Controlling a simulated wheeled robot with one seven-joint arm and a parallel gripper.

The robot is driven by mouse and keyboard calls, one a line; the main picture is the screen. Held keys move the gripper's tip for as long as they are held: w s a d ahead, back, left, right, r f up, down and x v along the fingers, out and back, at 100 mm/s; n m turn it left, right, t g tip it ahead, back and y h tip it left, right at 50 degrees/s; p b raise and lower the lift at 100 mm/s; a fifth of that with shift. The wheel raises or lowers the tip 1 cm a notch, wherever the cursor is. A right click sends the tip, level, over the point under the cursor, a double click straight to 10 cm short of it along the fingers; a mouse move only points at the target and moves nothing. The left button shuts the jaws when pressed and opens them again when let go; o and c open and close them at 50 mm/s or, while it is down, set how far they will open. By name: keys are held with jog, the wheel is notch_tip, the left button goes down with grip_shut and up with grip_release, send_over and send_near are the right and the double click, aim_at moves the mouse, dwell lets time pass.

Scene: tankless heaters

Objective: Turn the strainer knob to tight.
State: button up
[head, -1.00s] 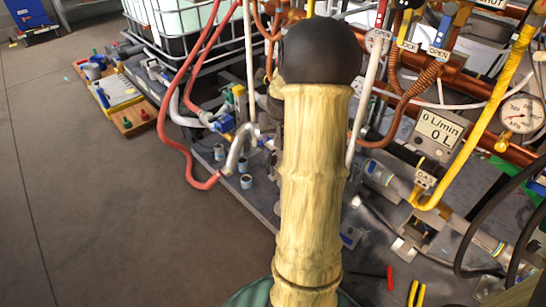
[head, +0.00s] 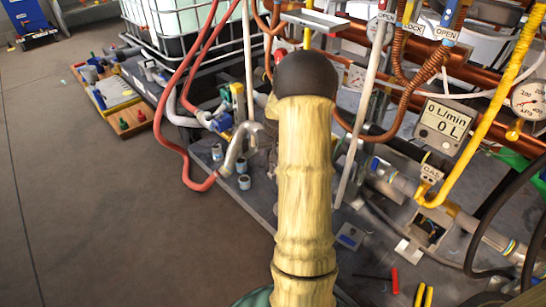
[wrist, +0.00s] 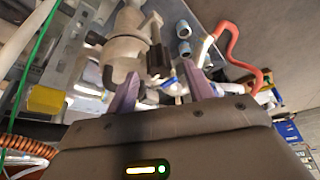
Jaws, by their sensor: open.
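My gripper (wrist: 160,85) shows in the wrist view as two purple fingers standing apart, with nothing clearly held between them. A pale beige fitting (wrist: 124,52) with a rounded body lies just beyond the left finger. A dark ribbed piece (wrist: 155,58) sits at its right side, in line with the gap between the fingers. I cannot tell for sure which part is the strainer knob, or whether a finger touches the fitting. In the head view my own arm covers the gripper and the parts right behind it.
A red hose (head: 158,140) curves down left of my arm. The flow meter (head: 445,125), pressure gauge (head: 530,100) and yellow pipe (head: 487,105) crowd the right. Grey cups (head: 244,182) stand on the base plate. The floor at left is open.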

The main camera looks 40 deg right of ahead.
jog(key=b+x, duration=0.1)
jog(key=x, duration=0.2)
jog(key=shift+f, duration=0.1)
jog(key=c, duration=1)
jog(key=shift+m+p, duration=0.4)
jog(key=shift+p, duration=0.4)
